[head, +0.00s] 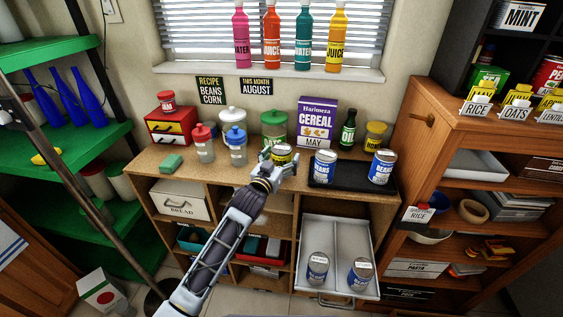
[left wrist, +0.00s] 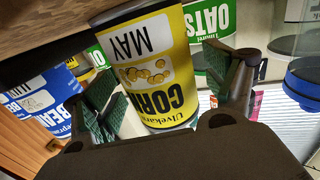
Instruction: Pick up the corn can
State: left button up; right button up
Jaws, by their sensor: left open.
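The corn can (head: 283,151), with a yellow label, stands on the wooden counter and is partly hidden behind my left gripper (head: 279,161) in the head view. In the left wrist view the can (left wrist: 160,75) appears upside down, with "CORN" and "MAY" on its label. My left gripper (left wrist: 162,88) is open, with one green-padded finger on each side of the can. Gaps show between the pads and the can, so I cannot see contact. My right gripper is not in view.
Blue bean cans (head: 322,166) stand on a dark tray (head: 350,184) to the right. A green-lidded jar (head: 274,130), a cereal box (head: 317,121) and bottles (head: 204,144) stand close by. Below, a pulled-out white drawer (head: 337,232) holds two cans (head: 317,268).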

pick_arm(q)
jog(key=shift+w+d, duration=0.1)
jog(key=shift+w, duration=0.1)
dwell(0.4)
jog(key=c, duration=1.4)
jog(key=shift+r, duration=0.1)
